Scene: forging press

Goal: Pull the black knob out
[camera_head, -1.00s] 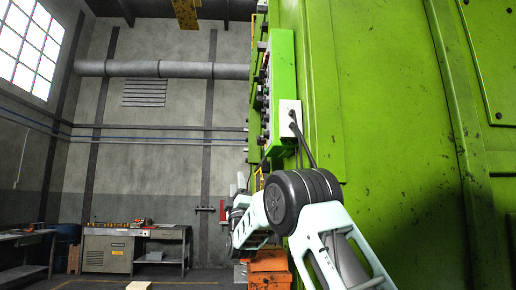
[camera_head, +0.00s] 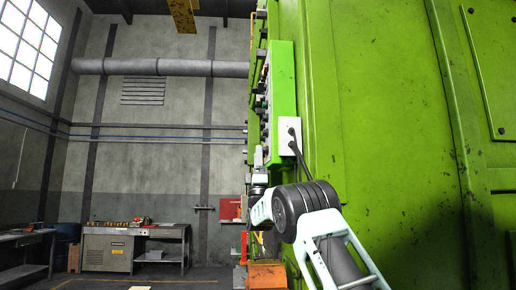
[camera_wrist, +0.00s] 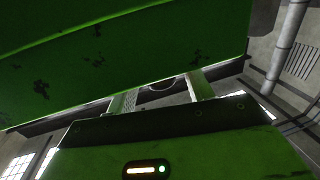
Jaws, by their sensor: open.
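The green control panel (camera_head: 284,85) is seen nearly edge-on in the head view, with several small dark controls (camera_head: 263,103) sticking out along its left face. I cannot tell which of them is the black knob. My gripper (camera_head: 257,157) is at the lower end of this face, small and partly merged with the panel's edge. In the wrist view its two pale fingers (camera_wrist: 164,96) are apart, in front of a dark-edged green surface. A curved rim shows between the fingers, but I cannot tell what it is. No knob is clearly visible there.
The big green press body (camera_head: 385,110) fills the right side. A white box (camera_head: 289,138) with dark cables sits at the panel's lower edge. An orange block (camera_head: 266,274) stands below. A workbench (camera_head: 108,248) is far left. In the wrist view, a lit indicator (camera_wrist: 146,170) shows at the bottom.

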